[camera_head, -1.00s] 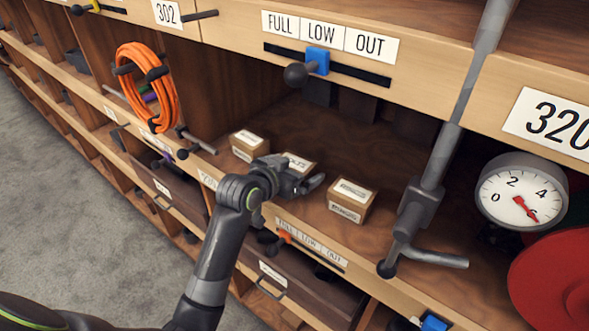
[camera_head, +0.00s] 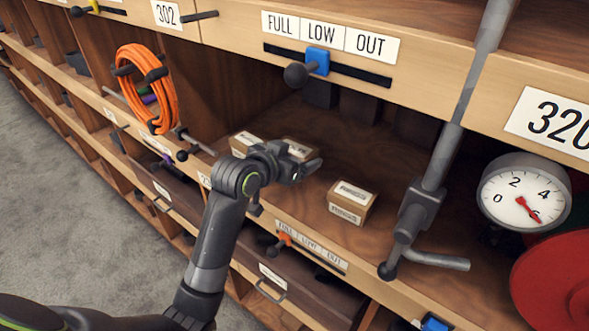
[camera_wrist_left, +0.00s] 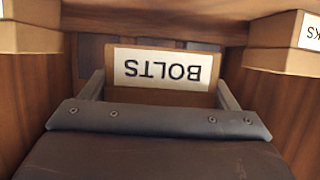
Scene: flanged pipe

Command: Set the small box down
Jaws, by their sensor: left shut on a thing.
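My left gripper (camera_head: 303,161) is at the front of the open shelf bay. It is shut on a small cardboard box (camera_head: 299,146). In the left wrist view, this box (camera_wrist_left: 160,70) sits between the two fingers, and its white label reads BOLTS upside down. In the head view the gripper hides much of the box, and I cannot tell whether its underside touches the shelf. My right gripper is not in view.
Similar boxes stand left (camera_head: 243,143) and right (camera_head: 352,201) of the held one on the wooden shelf (camera_head: 395,180). A grey upright bar with a handle (camera_head: 418,207) stands farther right. An orange hose coil (camera_head: 147,90) hangs at left. Shelf floor behind the right box is clear.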

